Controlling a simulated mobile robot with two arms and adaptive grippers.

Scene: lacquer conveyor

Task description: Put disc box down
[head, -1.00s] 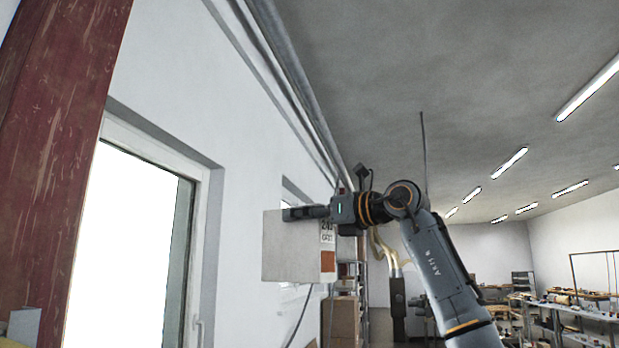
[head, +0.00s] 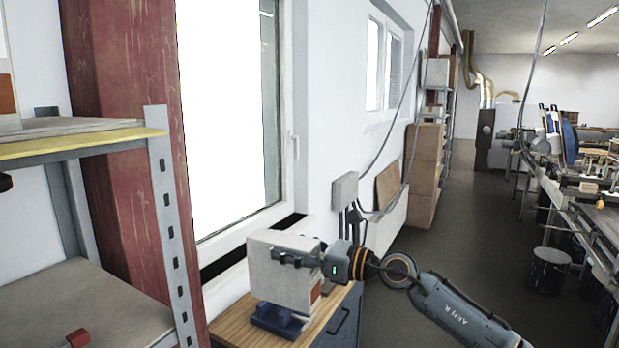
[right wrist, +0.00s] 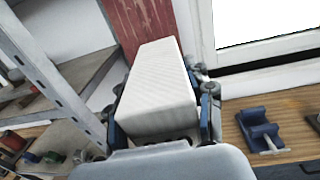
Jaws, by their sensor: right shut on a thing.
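The disc box (head: 283,272) is a pale grey-white box with a reddish patch low on its right side. My right gripper (head: 290,258) is shut on it, with a finger along each side in the right wrist view, where the box (right wrist: 160,88) fills the middle. In the head view the box shows over the wooden top of a cabinet (head: 230,325), in front of the window. A blue holder-like tool (head: 274,322) shows just below it. I cannot tell whether the box touches the tool or the wood. My left gripper is not in view.
A metal shelf rack (head: 168,220) stands close on the left, with part of another labelled box (head: 6,95) at the edge. The wooden top, with the blue tool (right wrist: 262,130), also shows in the wrist view. Grey wall boxes and cables are behind. The floor aisle (head: 440,245) is clear.

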